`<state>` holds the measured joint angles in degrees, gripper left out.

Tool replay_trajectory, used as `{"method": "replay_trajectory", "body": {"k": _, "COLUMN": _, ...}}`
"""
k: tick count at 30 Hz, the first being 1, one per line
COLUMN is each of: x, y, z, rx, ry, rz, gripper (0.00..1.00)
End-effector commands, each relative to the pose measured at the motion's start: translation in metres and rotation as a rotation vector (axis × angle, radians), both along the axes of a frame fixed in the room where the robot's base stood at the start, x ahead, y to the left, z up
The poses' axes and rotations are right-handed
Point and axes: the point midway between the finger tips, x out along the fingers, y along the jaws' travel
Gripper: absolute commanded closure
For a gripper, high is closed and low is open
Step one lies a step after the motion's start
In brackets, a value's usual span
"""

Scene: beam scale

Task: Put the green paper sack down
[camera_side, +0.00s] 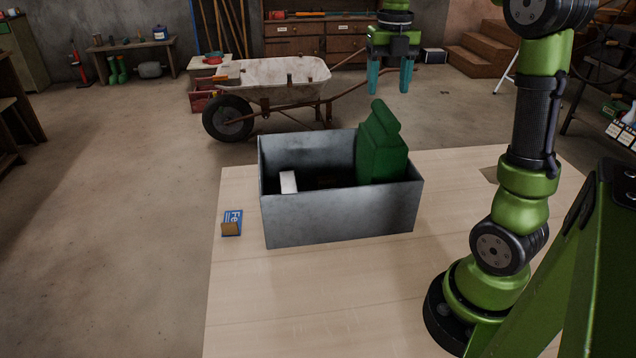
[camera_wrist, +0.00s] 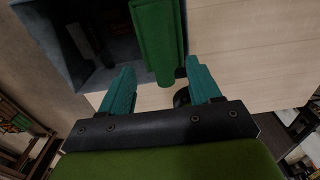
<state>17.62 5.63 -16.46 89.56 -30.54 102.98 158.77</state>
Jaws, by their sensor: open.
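The green paper sack (camera_side: 381,146) stands in the right end of a grey metal bin (camera_side: 340,217), with its rolled top above the rim. It leans against or sits close to the right wall; its base is hidden. My gripper (camera_side: 390,90) is above the sack, open and empty, its teal fingers pointing down and apart from it. In the wrist view the green sack (camera_wrist: 158,45) shows beyond the spread fingers of my gripper (camera_wrist: 158,90), with the bin (camera_wrist: 60,50) around it.
A white block (camera_side: 288,182) stands inside the bin at the left, and a dark item lies near its middle. A small blue and tan box (camera_side: 232,222) is on the wooden table (camera_side: 300,300) left of the bin. The table front is clear. A wheelbarrow (camera_side: 275,75) stands behind.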

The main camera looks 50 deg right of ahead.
Motion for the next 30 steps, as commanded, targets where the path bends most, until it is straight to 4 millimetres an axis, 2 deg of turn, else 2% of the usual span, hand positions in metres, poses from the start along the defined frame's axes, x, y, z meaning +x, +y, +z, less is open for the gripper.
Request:
{"method": "replay_trajectory", "body": {"k": 3, "x": 0.001, "y": 0.000, "z": 0.023, "rx": -0.001, "ry": -0.003, "rz": -0.001, "gripper": 0.37}}
{"method": "replay_trajectory", "body": {"k": 6, "x": 0.000, "y": -0.001, "z": 0.036, "rx": -0.001, "ry": -0.001, "rz": 0.000, "gripper": 0.37}}
{"method": "replay_trajectory", "body": {"k": 11, "x": 0.000, "y": 0.002, "z": 0.046, "rx": 0.001, "ry": -0.005, "rz": 0.033, "gripper": 0.37}}
{"method": "replay_trajectory", "body": {"k": 14, "x": -0.002, "y": 0.014, "z": 0.046, "rx": 0.001, "ry": -0.033, "rz": 0.200, "gripper": 0.37}}
{"method": "replay_trajectory", "body": {"k": 17, "x": -0.006, "y": 0.036, "z": 0.042, "rx": -0.014, "ry": -0.086, "rz": 0.529, "gripper": 0.37}}
{"method": "replay_trajectory", "body": {"k": 23, "x": -0.016, "y": 0.096, "z": 0.026, "rx": -0.134, "ry": -0.223, "rz": 1.397, "gripper": 0.37}}
{"method": "replay_trajectory", "body": {"k": 30, "x": -0.038, "y": 0.168, "z": -0.002, "rx": -0.458, "ry": -0.310, "rz": 2.381, "gripper": 0.37}}
